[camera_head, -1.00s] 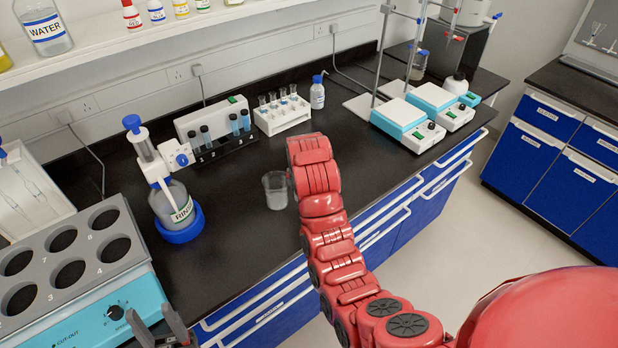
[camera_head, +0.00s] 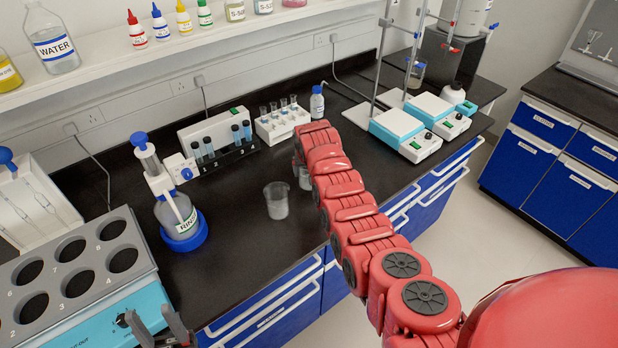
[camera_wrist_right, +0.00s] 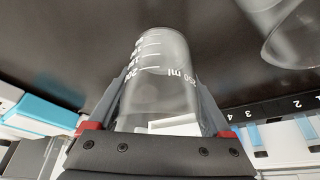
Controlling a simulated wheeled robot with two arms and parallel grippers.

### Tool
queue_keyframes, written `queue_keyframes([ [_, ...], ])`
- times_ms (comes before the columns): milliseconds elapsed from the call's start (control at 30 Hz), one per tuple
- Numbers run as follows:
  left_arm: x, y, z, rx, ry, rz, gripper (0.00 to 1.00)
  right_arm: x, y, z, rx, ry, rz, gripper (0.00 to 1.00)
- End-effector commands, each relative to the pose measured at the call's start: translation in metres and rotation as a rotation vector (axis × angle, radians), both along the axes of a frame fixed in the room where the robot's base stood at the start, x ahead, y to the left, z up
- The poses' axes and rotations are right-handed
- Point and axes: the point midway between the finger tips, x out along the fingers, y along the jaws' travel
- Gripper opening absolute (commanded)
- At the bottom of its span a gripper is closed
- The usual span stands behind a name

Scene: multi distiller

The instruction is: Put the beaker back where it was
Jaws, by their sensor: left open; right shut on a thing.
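My right gripper (camera_wrist_right: 165,85) is shut on a clear glass beaker (camera_wrist_right: 158,60) marked 250 ml, with one finger on each side. In the head view this held beaker (camera_head: 305,179) shows only partly, because my red right arm covers the rest and the gripper. I cannot tell whether its base touches the bench. A second clear beaker (camera_head: 277,202) stands upright on the black bench to the left of it; a glass rim in the right wrist view (camera_wrist_right: 295,40) appears to be this one. My left gripper (camera_head: 160,334) is open and empty at the bottom left.
Behind the beakers stand a test-tube rack (camera_head: 282,121), a numbered block with tubes (camera_head: 222,145) and a small bottle (camera_head: 317,103). Bench (camera_head: 240,250) is clear in front.

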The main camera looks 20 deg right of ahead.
Motion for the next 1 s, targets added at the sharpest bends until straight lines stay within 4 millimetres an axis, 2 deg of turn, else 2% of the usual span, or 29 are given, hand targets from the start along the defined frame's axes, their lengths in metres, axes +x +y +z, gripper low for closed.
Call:
queue_keyframes([
  [233, 0.000, 0.000, 0.006, 0.000, 0.000, 0.000, 0.50, 0.001, 0.000, -0.006, 0.000, 0.001, 0.000, 0.13],
  [433, 0.000, 0.000, 0.010, 0.000, 0.000, 0.000, 0.50, 0.000, 0.000, -0.027, 0.000, 0.006, 0.001, 0.13],
  [600, 0.000, 0.000, 0.011, 0.000, 0.000, 0.000, 0.50, 0.000, 0.000, -0.035, 0.001, 0.001, 0.001, 0.13],
  [1000, 0.000, 0.000, 0.005, 0.000, 0.000, 0.000, 0.50, 0.001, 0.000, -0.040, 0.001, 0.000, 0.001, 0.13],
])
